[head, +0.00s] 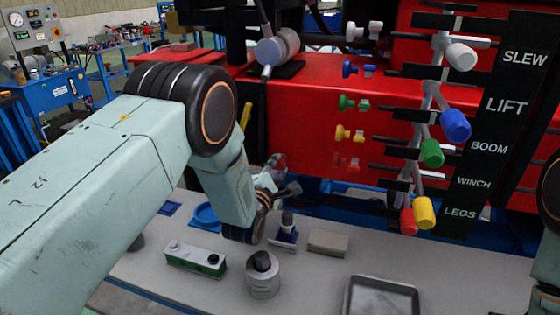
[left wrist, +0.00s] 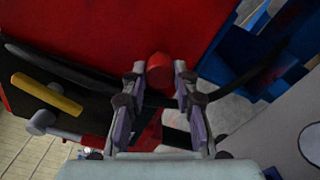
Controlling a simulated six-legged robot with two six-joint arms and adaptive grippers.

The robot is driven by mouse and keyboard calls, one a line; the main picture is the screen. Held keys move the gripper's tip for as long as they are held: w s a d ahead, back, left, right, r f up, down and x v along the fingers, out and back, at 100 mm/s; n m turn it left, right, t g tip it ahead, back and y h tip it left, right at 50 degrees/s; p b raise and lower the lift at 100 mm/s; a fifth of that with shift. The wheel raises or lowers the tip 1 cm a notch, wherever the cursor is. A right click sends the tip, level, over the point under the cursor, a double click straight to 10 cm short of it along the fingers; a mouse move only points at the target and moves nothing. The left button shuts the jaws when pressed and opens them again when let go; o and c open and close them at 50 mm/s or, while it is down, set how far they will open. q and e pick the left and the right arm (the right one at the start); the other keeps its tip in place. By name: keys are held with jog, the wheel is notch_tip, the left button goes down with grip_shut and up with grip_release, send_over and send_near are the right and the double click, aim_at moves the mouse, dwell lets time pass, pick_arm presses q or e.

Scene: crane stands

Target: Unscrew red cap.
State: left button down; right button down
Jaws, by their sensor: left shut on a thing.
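The red cap (left wrist: 159,72) shows between the two fingertips of my left gripper (left wrist: 160,82) in the left wrist view, at the top middle, against the red crane body (left wrist: 120,25). The fingers stand on either side of it and are shut on it. In the head view my left gripper (head: 279,180) is small and partly hidden behind its own wrist, near the lower edge of the red body. What the cap sits on is hidden. My right gripper is not in view; only a bit of that arm shows at the right edge.
Colored levers (head: 432,153) and a label panel (head: 490,125) stand at the right. The grey bench below holds a green-white box (head: 195,258), a round metal container (head: 262,278), a tan block (head: 327,242) and a metal tray (head: 381,297). A yellow-handled lever (left wrist: 48,94) lies left in the wrist view.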

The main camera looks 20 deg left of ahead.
pick_arm(q)
jog(key=shift+s+f, duration=0.1)
jog(key=shift+f, duration=0.05)
jog(key=n, duration=0.4)
jog(key=shift+p, duration=0.4)
jog(key=shift+n, duration=0.6)
jog(key=n+p, duration=0.1)
jog(key=n, duration=0.4)
jog(key=c, duration=1)
grip_release()
jog(key=shift+o, duration=0.2)
